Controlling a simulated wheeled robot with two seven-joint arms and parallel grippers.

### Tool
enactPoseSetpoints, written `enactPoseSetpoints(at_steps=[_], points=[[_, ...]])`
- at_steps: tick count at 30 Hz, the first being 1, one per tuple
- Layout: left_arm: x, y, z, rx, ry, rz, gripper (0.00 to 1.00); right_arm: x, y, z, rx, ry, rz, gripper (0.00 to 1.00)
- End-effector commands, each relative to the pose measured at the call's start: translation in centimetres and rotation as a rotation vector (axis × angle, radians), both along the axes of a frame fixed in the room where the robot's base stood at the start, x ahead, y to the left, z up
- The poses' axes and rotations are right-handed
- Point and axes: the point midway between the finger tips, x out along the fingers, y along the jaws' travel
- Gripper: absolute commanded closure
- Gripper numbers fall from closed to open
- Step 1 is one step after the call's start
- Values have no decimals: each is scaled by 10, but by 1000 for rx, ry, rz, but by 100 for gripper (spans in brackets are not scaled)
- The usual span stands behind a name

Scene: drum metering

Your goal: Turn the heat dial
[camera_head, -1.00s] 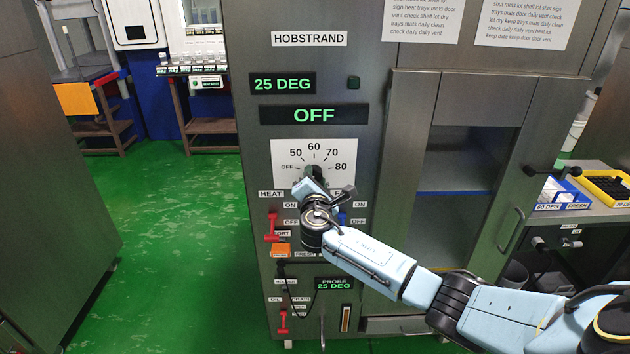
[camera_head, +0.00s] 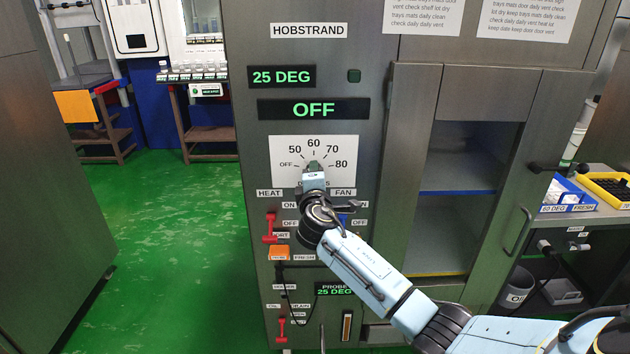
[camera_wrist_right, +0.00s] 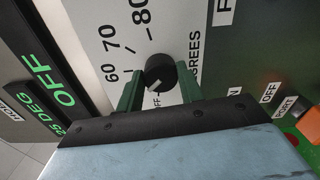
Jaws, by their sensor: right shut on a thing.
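The heat dial (camera_head: 313,167) is a dark round knob on a white scale plate (camera_head: 345,147) marked OFF, 50, 60, 70 and 80. My right gripper (camera_head: 313,178) is at the knob and hides its lower part in the head view. In the right wrist view the green fingers of my right gripper (camera_wrist_right: 158,84) are on either side of the black dial (camera_wrist_right: 160,71), shut on it. A pale mark on the knob points towards the lower left of that view, on the OFF side. The large display (camera_head: 313,109) reads OFF. My left gripper is not in view.
A smaller display (camera_head: 281,77) reads 25 DEG. A red HEAT switch (camera_head: 270,228) and a blue FAN switch (camera_head: 343,219) sit below the dial, close to my right arm. The glass door (camera_head: 458,180) is to the right. Green floor is clear at left.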

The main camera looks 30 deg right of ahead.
Motion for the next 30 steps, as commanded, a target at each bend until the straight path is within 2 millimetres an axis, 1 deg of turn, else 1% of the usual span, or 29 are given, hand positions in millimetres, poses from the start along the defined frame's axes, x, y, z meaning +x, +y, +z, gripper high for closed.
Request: enactPoseSetpoints(at_steps=[5,15,16,21,30], points=[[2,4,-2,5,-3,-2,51,0,1,-1,20,-10,1,86],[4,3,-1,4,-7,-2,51,0,1,-1,22,-10,1,86],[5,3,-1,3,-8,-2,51,0,1,-1,22,-10,1,62],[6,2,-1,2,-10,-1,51,0,1,-1,22,-11,1,41],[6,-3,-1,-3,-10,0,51,-1,1,0,20,-11,1,41]])
